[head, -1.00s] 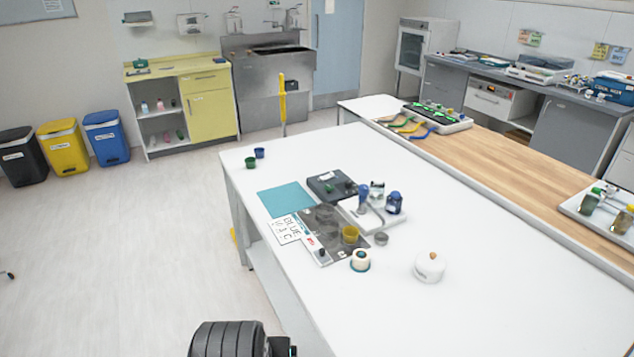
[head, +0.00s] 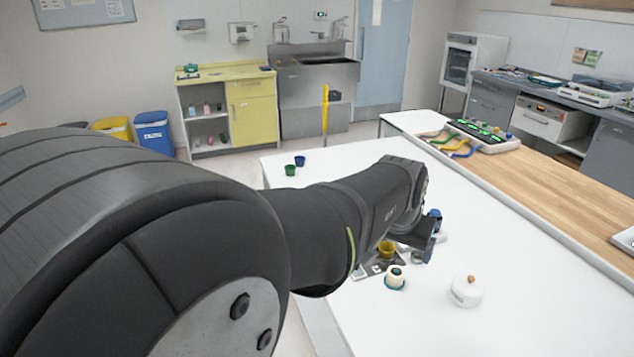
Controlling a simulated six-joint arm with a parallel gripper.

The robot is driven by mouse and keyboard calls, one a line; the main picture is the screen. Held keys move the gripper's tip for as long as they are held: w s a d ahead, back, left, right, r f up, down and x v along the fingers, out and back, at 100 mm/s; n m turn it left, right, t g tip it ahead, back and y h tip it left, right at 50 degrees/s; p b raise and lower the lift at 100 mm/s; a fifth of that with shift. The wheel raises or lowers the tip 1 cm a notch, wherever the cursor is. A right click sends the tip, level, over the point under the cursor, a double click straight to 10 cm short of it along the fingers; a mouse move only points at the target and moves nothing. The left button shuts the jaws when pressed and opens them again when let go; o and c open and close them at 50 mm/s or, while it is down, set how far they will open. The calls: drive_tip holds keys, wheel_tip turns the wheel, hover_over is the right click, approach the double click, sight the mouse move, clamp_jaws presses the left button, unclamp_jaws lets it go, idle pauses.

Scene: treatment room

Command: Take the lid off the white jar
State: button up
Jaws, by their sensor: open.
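The white jar (head: 466,294) is squat and stands on the white table at the front right. Its white lid (head: 468,284) is on it, with a small brown knob (head: 471,279) on top. My gripper (head: 430,248) is behind and to the left of the jar, apart from it, over the cluttered middle of the table. It is open and I see nothing held in it; its fingers are small and dark here.
A white roll with a teal edge (head: 395,280) stands left of the jar, and a yellow cup (head: 386,249) behind that. Green (head: 290,170) and blue (head: 300,161) cups stand at the far left. My arm hides much of the table. The table right of the jar is clear.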

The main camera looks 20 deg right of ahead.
drive_tip(key=s+d+f+m, duration=0.1)
drive_tip(key=d+f+m, duration=0.1)
drive_tip(key=d, duration=1)
drive_tip(key=m+g, duration=0.1)
approach(470, 279)
drive_tip(key=x, duration=0.4)
drive_tip(key=shift+s+d+f, duration=0.1)
drive_tip(key=shift+s, duration=0.05)
drive_tip(key=shift+w+x, duration=0.2)
drive_tip(key=shift+x, duration=2.4)
drive_tip(key=shift+c, duration=0.5)
drive_tip(key=c, duration=1.1)
drive_tip(key=shift+c, duration=0.2)
